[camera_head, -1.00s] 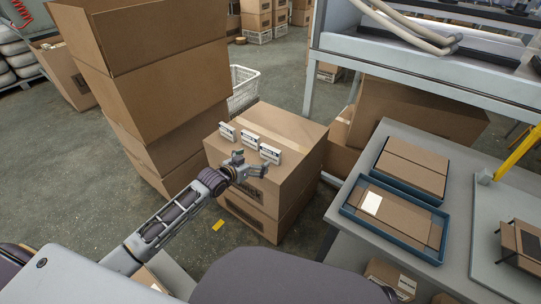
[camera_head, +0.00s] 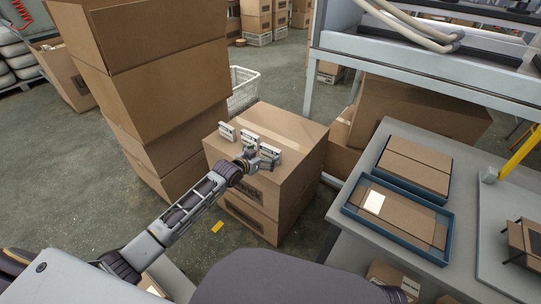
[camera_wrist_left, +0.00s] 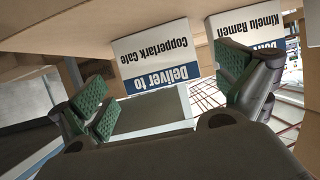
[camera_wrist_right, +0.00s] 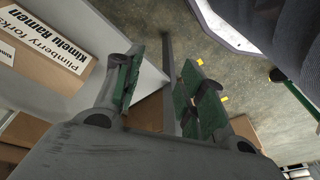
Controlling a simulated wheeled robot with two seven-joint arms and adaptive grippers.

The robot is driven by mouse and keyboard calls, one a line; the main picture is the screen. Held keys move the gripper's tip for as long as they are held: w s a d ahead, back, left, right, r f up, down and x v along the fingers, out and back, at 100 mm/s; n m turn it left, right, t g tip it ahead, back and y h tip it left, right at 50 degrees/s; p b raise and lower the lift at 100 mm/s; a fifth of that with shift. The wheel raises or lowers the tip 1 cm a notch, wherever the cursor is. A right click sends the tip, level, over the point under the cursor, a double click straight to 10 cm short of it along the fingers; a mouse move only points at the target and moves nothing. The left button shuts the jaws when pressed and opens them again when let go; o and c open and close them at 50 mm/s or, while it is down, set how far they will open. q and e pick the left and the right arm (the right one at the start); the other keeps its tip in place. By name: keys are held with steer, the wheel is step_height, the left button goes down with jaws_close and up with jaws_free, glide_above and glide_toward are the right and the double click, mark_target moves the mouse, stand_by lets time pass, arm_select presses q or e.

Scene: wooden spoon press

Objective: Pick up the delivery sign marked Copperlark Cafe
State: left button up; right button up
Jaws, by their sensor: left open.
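The Copperlark Cafe sign (camera_wrist_left: 155,62) is a small white panel with a blue "Deliver to" band, upside down in the left wrist view. In the head view it appears to be the rightmost of three small signs (camera_head: 271,152) on top of a cardboard box (camera_head: 300,127). My left gripper (camera_head: 259,160) is close in front of it. In the left wrist view my left gripper (camera_wrist_left: 162,85) is open, with the sign showing between its fingers. I cannot tell whether they touch it. My right gripper (camera_wrist_right: 165,62) is open and empty in the right wrist view.
The Kimelu Ramen sign (camera_wrist_left: 240,30) stands beside the Copperlark sign, partly behind a left-gripper finger. Tall stacked boxes (camera_head: 165,80) rise at left. A grey table (camera_head: 395,133) with blue trays (camera_head: 352,213) stands at right. Labelled boxes (camera_wrist_right: 45,50) show in the right wrist view.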

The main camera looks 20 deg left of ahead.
mark_target(269, 154)
steer(key=shift+s+f, duration=0.15)
steer(key=shift+s, duration=0.1)
arm_select(q)
steer(key=shift+b+x, duration=0.4)
steer(key=shift+x, duration=0.4)
steer(key=shift+b+x, duration=0.45)
steer(key=shift+x, duration=0.65)
steer(key=shift+w+d+f, duration=0.3)
steer(key=shift+w+d, duration=0.05)
steer(key=shift+w, duration=0.25)
arm_select(e)
steer(key=r, duration=0.3)
steer(key=shift+w+a+r+t, duration=0.1)
steer(key=shift+w+a+t, duration=0.2)
steer(key=shift+w, duration=0.05)
steer(key=shift+s, duration=0.1)
arm_select(q)
steer(key=c, duration=0.7)
steer(key=shift+c, duration=0.5)
arm_select(e)
steer(key=shift+w, duration=0.35)
